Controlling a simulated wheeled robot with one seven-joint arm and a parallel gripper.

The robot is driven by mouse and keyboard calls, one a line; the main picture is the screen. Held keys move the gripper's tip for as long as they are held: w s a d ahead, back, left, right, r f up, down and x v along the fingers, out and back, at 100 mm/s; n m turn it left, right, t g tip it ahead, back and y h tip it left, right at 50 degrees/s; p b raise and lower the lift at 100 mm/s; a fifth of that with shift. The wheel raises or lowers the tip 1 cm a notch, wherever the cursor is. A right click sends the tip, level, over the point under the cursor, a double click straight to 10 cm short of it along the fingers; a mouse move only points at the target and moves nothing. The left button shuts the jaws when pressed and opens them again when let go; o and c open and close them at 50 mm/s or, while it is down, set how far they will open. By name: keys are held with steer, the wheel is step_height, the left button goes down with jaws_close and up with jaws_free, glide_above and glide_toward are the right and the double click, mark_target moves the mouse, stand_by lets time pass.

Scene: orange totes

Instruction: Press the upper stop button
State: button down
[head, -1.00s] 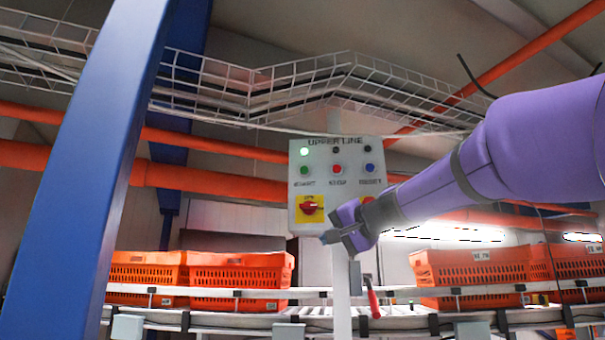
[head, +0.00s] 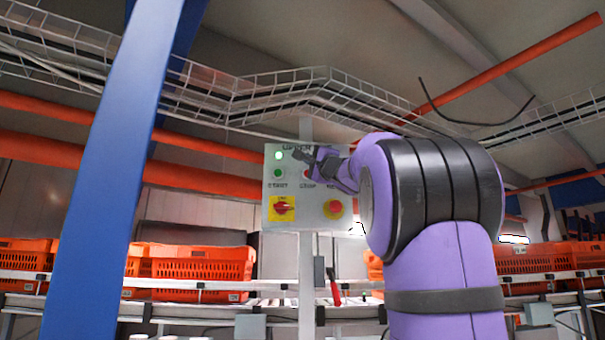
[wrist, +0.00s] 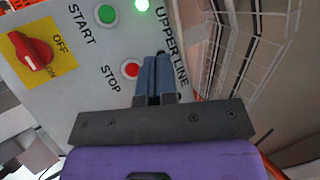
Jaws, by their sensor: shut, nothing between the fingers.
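The control panel (head: 270,218) is a light box labelled UPPER LINE, straight ahead in the head view. Its red STOP button (wrist: 131,69) sits beside the STOP label in the wrist view; in the head view only part of it (head: 306,174) shows beside my arm. My gripper (wrist: 158,58) is shut and empty. In the wrist view its fingertips overlap the panel just right of the red button. In the head view my gripper (head: 302,154) is in front of the panel's upper part, above the STOP label. I cannot tell whether it touches the panel.
The green START button (wrist: 107,14), a lit green lamp (wrist: 142,5) and a red rotary switch (wrist: 37,54) on yellow are nearby. A blue post (head: 110,170) stands left. Orange totes (head: 202,272) line the conveyor below.

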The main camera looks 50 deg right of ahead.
steer(key=shift+w, duration=0.1)
steer(key=w+d, duration=0.6)
stand_by(0.6)
steer(key=shift+w+d, duration=0.15)
steer(key=shift+w, duration=0.1)
stand_by(1.8)
steer(key=shift+w+d, duration=0.15)
steer(key=shift+w+d, duration=0.3)
steer(key=shift+w, duration=0.05)
stand_by(1.0)
steer(key=shift+s, duration=0.1)
steer(key=shift+s+a, duration=0.55)
stand_by(0.3)
steer(key=shift+s+a, duration=1.75)
steer(key=shift+s, duration=0.05)
